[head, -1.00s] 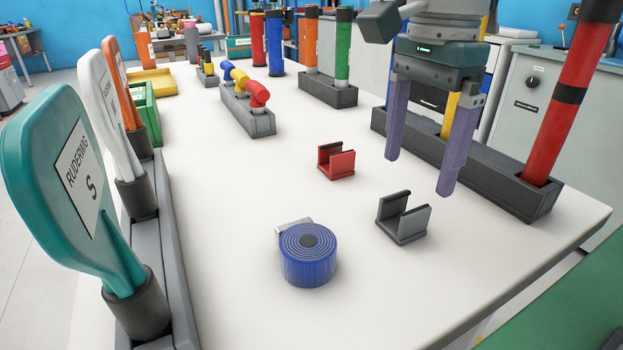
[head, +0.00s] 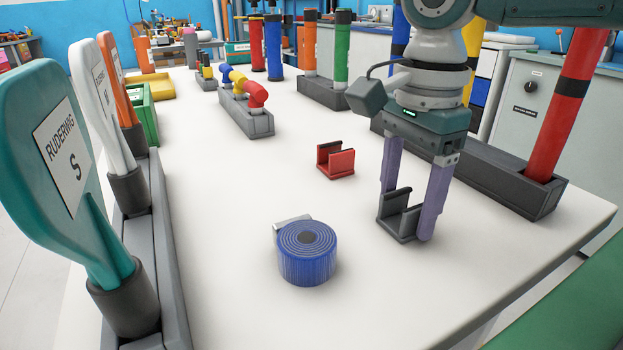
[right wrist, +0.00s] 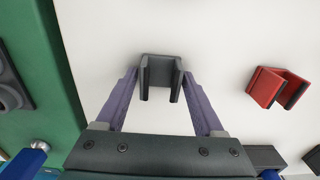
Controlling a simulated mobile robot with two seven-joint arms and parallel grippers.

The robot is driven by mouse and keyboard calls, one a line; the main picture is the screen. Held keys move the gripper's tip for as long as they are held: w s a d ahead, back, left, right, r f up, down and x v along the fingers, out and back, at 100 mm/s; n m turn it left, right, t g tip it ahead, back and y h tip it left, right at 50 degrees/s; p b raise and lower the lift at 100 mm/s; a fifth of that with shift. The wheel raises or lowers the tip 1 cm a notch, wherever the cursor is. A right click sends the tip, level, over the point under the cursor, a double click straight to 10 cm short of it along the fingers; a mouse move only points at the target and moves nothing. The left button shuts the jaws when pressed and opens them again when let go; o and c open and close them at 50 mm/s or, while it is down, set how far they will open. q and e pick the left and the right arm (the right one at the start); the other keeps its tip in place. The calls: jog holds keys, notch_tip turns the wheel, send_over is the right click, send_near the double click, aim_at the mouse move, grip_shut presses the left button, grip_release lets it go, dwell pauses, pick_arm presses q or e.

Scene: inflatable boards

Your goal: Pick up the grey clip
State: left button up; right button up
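The grey clip (head: 399,218) stands on the white table, its open channel facing up. My right gripper (head: 407,215) is lowered over it, fingers pointing down, one on each side of the clip. In the right wrist view the clip (right wrist: 161,72) sits between the two fingertips (right wrist: 160,78), with very little room at its sides. The fingers are apart and I see no clear grip. In the head view the far fingertip is hidden behind the clip. My left gripper is not in view.
A red clip (head: 336,160) and a blue strap roll (head: 306,254) stand nearby on the white table (head: 240,185). A dark rack (head: 500,183) with upright tubes lies behind my right gripper. Paddles in holders line the left side.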

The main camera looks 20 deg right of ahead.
jog(key=c, duration=1)
jog(key=shift+r, duration=0.1)
jog(key=shift+c, duration=0.2)
